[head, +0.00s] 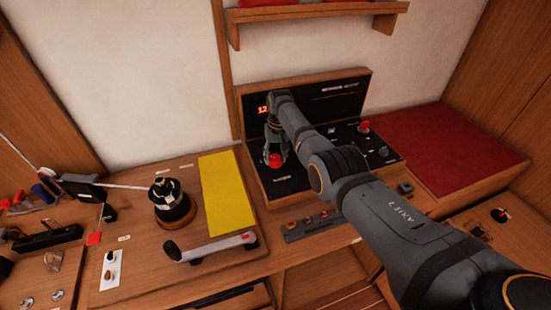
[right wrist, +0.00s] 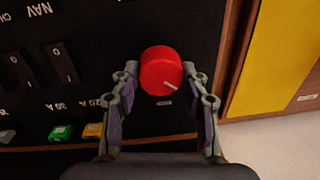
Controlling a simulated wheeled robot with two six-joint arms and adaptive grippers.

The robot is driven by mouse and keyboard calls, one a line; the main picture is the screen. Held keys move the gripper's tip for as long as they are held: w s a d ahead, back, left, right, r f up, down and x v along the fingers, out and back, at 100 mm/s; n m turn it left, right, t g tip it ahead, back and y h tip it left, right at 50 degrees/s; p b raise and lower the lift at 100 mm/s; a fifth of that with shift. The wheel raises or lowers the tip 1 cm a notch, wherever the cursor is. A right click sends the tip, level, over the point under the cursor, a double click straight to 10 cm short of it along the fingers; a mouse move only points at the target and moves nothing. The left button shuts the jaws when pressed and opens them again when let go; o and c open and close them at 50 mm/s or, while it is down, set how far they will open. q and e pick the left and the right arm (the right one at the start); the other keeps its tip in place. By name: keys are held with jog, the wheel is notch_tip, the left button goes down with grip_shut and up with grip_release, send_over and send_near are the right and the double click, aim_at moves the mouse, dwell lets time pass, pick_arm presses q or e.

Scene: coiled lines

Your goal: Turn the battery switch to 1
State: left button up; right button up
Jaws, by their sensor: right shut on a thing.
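The battery switch is a round red knob (head: 275,160) at the left end of the black switch panel (head: 290,182). It also shows in the right wrist view (right wrist: 160,68), with a white pointer line angled toward the lower right of that picture. My right gripper (head: 274,150) reaches down over the panel. In the right wrist view its two fingers (right wrist: 160,80) flank the knob, one on each side, and are shut on it. The position marks around the knob are too small or hidden to read. My left gripper is not in view.
Rocker switches (right wrist: 60,63) and coloured fuses (right wrist: 60,131) sit beside the knob. A yellow sheet (head: 228,190) lies left of the panel. A winch (head: 171,203) and a handle (head: 210,246) stand on the worktop. A red pad (head: 440,145) lies at right.

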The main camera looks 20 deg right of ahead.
aim_at(277, 157)
jog(key=shift+n+b, duration=0.3)
jog(key=shift+n, duration=0.7)
jog(key=o, duration=1.1)
jog(key=shift+o, duration=0.2)
jog(key=shift+r, duration=0.3)
notch_tip(277, 157, up, 11)
jog(key=shift+d+r, duration=0.2)
jog(key=shift+d, duration=0.15)
